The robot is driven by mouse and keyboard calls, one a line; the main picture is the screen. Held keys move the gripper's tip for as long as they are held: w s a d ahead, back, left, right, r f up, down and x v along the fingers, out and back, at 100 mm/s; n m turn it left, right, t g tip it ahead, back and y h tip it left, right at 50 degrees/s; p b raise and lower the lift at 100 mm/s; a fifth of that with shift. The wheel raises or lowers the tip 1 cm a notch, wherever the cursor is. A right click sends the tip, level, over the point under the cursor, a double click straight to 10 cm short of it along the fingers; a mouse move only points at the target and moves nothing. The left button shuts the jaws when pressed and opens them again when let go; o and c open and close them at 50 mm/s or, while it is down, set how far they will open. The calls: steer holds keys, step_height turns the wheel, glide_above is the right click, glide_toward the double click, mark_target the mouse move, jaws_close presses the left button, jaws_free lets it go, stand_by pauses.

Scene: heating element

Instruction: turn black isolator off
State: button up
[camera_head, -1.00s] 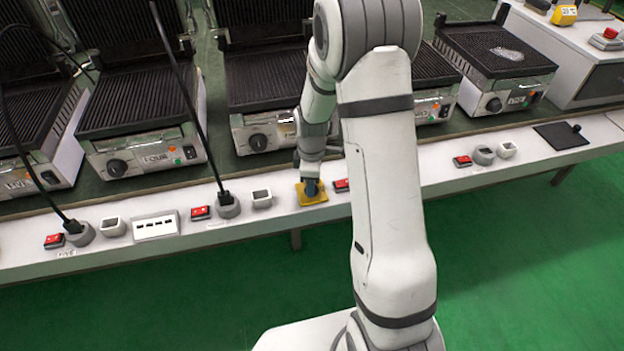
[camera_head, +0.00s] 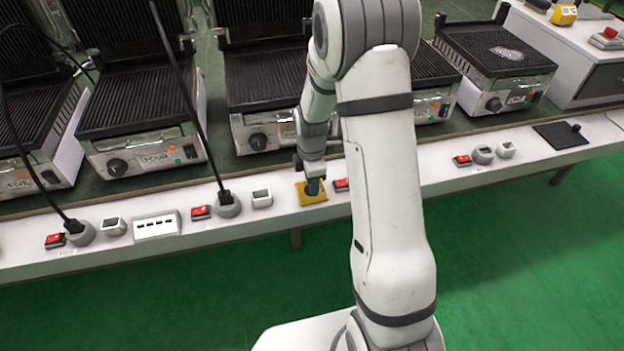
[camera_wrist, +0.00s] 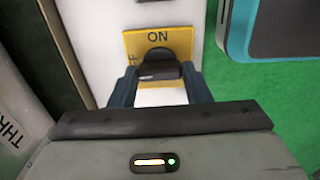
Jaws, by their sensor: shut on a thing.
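A black isolator knob (camera_wrist: 160,68) sits on a yellow plate (camera_wrist: 181,40). In the wrist view the plate reads ON above the knob, and part of a word ending in F shows at its left edge. My gripper (camera_wrist: 160,82) is shut on the knob, one dark finger on each side. In the head view the yellow plate (camera_head: 309,198) lies on the white ledge, with my gripper (camera_head: 314,188) pointing down onto it and hiding most of the knob. Where the knob points is hard to tell.
A black square plate with a small black knob (camera_head: 575,128) lies at the ledge's right. Red switches (camera_head: 200,212) and sockets (camera_head: 262,198) line the white ledge (camera_head: 280,222). Black cables rise from two plugs. Several grills (camera_head: 140,110) stand behind. Green floor is clear in front.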

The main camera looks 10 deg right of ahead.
steer(key=o, duration=1)
steer(key=shift+r, duration=0.1)
step_height(320, 180, up, 6)
steer(key=shift+r+p, duration=0.15)
steer(key=shift+p, duration=0.45)
steer(key=shift+r, duration=0.7)
steer(key=shift+r, duration=0.35)
steer(key=s+r+m+t+p, duration=0.1)
steer(key=s+r+m+p, duration=0.3)
steer(key=r, duration=0.5)
steer(key=s+r+m+p, duration=0.5)
steer(key=s+r+m, duration=0.3)
steer(key=s+r, duration=0.2)
steer(key=s+r+m+t+p, duration=0.1)
steer(key=s+r+m+p, duration=0.3)
steer(key=r, duration=0.5)
steer(key=shift+s+d+r+m+t, duration=0.15)
steer(key=shift+s+m+t, duration=0.15)
steer(key=shift+s+m, duration=1.15)
